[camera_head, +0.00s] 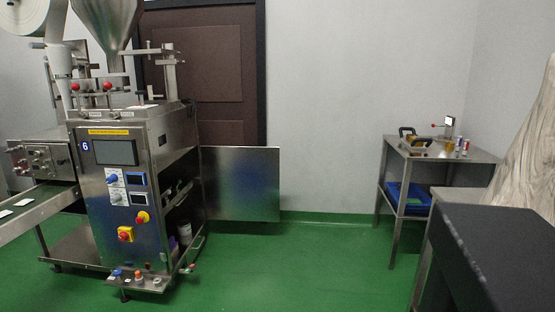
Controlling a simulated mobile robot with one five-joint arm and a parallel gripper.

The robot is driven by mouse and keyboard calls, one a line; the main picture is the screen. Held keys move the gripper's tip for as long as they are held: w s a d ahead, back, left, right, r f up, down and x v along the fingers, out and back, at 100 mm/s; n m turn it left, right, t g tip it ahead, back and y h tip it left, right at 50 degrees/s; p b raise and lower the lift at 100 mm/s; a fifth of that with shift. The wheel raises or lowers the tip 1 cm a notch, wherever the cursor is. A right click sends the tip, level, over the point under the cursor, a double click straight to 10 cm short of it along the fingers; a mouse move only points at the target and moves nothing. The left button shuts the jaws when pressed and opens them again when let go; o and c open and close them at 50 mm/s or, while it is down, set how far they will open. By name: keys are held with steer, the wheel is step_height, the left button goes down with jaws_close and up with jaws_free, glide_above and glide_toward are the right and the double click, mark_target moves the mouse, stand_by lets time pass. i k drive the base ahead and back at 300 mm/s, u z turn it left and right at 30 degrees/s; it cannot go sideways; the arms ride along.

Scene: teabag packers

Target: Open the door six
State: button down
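The teabag machine (118,183) with a blue "6" label stands at the left. Its right side is open, showing a dark interior with shelves and a few small items. A flat metal door panel (241,184) stands out to the right from the rear edge of that opening, swung wide open. Its broad face is turned toward me. No handle can be made out on it. My gripper is not in view.
A metal table (471,155) with tools and a blue bin (408,197) below stands at the right. A brown door (206,80) is behind the machine. A conveyor (38,207) extends left. Green floor (300,262) is clear between machine and table.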

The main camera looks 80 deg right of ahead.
mark_target(242, 183)
steer(key=z, duration=2.75)
steer(key=i, duration=0.15)
steer(key=u, duration=1.3)
steer(key=i, duration=1.55)
steer(key=z, duration=0.05)
